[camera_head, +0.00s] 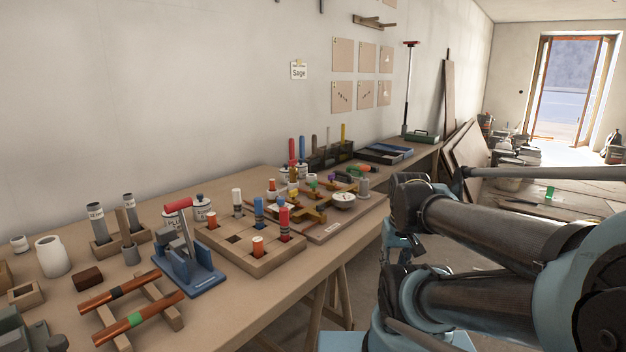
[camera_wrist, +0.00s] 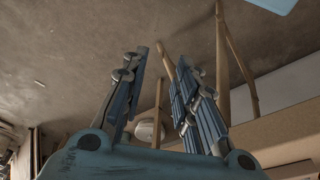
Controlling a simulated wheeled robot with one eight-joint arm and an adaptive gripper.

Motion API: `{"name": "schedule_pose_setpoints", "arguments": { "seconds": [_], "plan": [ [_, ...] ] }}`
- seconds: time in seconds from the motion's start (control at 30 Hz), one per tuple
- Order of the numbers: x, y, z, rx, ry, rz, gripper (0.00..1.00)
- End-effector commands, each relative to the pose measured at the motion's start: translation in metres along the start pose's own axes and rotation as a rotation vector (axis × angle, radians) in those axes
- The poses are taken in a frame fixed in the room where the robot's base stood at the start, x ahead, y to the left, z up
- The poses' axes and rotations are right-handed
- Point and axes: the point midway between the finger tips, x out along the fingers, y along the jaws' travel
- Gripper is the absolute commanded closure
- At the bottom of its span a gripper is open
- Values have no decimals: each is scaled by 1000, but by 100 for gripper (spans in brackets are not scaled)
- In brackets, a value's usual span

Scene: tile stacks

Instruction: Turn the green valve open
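I cannot make out a clear green valve in either view. A small green piece (camera_head: 313,181) also shows among the parts on the board further back. My gripper (camera_wrist: 162,62) shows in the wrist view with its two blue fingers apart and nothing between them. It points toward the floor area and wooden legs, away from the bench top. In the head view my arm fills the right side, off the bench.
The long workbench (camera_head: 225,312) runs along the wall. A blue press with a red handle (camera_head: 187,262) and a wooden peg tray (camera_head: 215,247) stand on it. Wooden trestle legs (camera_wrist: 222,60) are close to my gripper. Leaning boards (camera_head: 466,150) stand at the back.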

Motion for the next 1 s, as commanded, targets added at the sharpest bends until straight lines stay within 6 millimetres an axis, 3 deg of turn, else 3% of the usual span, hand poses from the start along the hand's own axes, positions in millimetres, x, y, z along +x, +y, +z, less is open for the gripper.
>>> {"name": "schedule_pose_setpoints", "arguments": {
  "seconds": [0.17, 0.27, 0.67, 1.0],
  "plan": [
    [-10, -1, 4, 5, 10, -1, 72],
    [-24, -3, -9, 25, 4, -4, 72],
    [-127, -39, -124, 224, -57, -14, 72],
    [-195, -92, -230, 408, -111, -1, 72]
  ]
}}
